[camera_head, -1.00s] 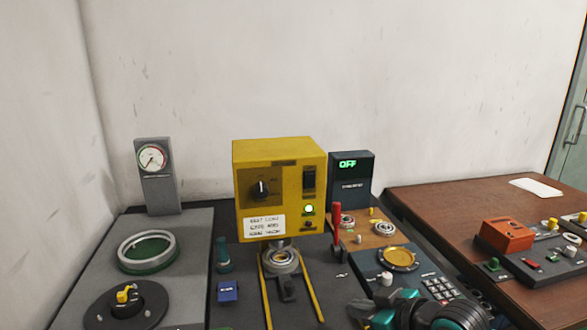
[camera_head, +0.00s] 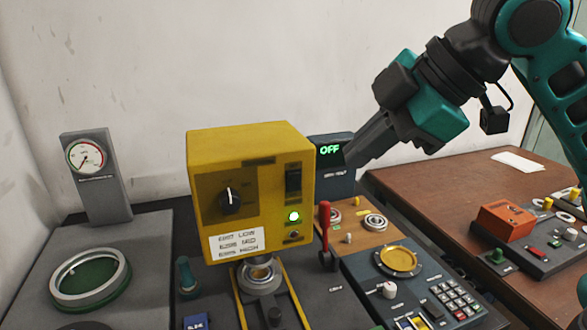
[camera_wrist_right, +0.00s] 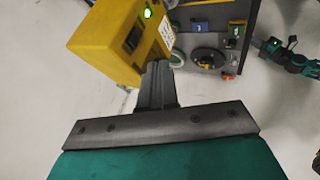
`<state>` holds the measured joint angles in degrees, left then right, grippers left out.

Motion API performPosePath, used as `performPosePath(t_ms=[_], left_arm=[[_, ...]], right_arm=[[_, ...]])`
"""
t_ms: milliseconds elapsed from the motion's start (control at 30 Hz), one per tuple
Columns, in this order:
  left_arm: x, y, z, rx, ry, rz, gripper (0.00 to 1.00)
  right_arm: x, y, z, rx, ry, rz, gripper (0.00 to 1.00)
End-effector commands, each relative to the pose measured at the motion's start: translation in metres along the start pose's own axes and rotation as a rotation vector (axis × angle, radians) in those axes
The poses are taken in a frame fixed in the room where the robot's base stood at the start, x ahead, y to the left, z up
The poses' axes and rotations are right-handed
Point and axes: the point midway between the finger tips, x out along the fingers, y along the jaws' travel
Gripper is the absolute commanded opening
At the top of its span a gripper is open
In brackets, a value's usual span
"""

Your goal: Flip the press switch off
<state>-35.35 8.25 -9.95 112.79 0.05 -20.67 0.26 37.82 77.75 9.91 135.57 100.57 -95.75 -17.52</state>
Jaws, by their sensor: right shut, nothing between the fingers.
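The yellow press box (camera_head: 250,190) stands at the centre of the bench. Its black rocker switch (camera_head: 293,181) is at the upper right of the front face, above a lit green lamp (camera_head: 294,217). A dark knob (camera_head: 231,200) is at the left of the face. My right gripper (camera_head: 352,158) is shut and empty, to the right of the box and apart from it in the head view, in front of the display. In the right wrist view the shut fingers (camera_wrist_right: 156,68) point toward the yellow box (camera_wrist_right: 110,45); the switch shows there as a dark patch (camera_wrist_right: 133,37).
The dark display (camera_head: 332,180) reads OFF. A red lever (camera_head: 324,225) stands right of the box. A gauge stand (camera_head: 100,190) and a metal ring (camera_head: 90,280) are at the left. A brown table (camera_head: 440,210) with an orange box (camera_head: 505,222) is at the right.

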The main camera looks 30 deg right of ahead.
Motion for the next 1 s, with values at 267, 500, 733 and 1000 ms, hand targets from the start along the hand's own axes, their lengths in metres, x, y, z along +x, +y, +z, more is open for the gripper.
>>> performPosePath(t_ms=[267, 500, 733, 1000], left_arm=[[-0.001, 0.000, 0.002, 0.000, -0.005, 0.000, 0.00], [0.000, 0.000, 0.005, 0.000, -0.011, 0.000, 0.00], [0.001, 0.000, 0.007, 0.000, -0.014, -0.001, 0.00], [-0.001, 0.000, 0.004, -0.001, -0.014, 0.000, 0.00]], right_arm=[[0.001, 0.000, 0.000, 0.000, 0.001, -0.001, 0.00], [0.023, -0.001, 0.000, 0.001, 0.003, -0.005, 0.00], [0.073, -0.001, -0.001, 0.002, 0.006, -0.006, 0.00], [0.108, 0.020, -0.003, 0.004, 0.006, 0.000, 0.00]])
